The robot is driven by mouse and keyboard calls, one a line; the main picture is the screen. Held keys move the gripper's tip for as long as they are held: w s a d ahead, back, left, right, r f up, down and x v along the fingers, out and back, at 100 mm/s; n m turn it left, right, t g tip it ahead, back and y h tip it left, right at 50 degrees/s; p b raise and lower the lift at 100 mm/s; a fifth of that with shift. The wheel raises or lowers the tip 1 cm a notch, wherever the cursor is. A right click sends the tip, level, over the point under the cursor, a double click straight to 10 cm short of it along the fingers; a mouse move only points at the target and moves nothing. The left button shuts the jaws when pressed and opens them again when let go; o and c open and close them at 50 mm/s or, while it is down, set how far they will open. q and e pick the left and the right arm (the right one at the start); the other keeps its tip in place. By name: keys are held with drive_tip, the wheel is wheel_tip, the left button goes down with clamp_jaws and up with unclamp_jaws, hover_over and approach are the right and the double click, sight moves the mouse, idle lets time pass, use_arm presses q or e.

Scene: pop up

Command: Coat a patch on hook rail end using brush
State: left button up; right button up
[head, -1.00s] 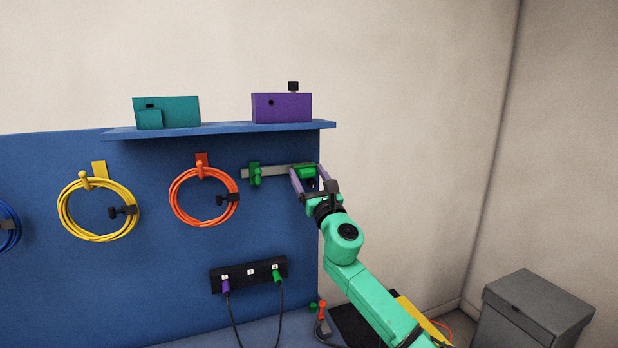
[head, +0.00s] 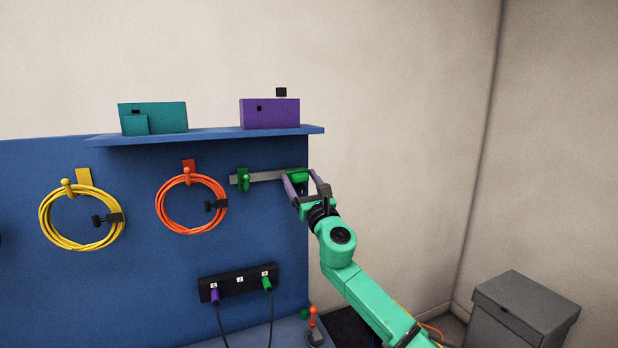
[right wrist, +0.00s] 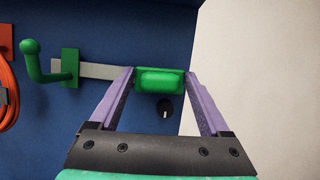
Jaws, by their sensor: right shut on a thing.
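The hook rail (head: 265,177) is a pale grey strip on the blue board, with a green hook (head: 243,180) near its left end. The rail also shows in the right wrist view (right wrist: 98,71). My right gripper (head: 303,177) is at the rail's right end, its purple fingers shut on a green block-shaped thing (right wrist: 160,82), apparently the brush. The block covers the rail's end in the right wrist view. Bristles and any coated patch are hidden, and I cannot tell whether the block touches the rail. My left gripper is out of view.
A blue shelf (head: 205,136) overhangs the rail, bearing a teal box (head: 160,117) and a purple box (head: 270,114). An orange cable coil (head: 160,205) hangs left. A black socket strip (head: 238,283) is below. Right of the board is open space before the wall.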

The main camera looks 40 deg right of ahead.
drive_tip(key=shift+w+a, duration=0.15)
drive_tip(key=shift+a, duration=0.35)
drive_tip(key=shift+s+a+p, duration=0.15)
drive_tip(key=shift+s+p, duration=0.15)
drive_tip(key=shift+s, duration=0.05)
drive_tip(key=s, duration=0.1)
drive_tip(key=s+a, duration=0.1)
drive_tip(key=s, duration=0.1)
drive_tip(key=s+p, duration=0.1)
drive_tip(key=s, duration=0.1)
drive_tip(key=shift+a, duration=0.35)
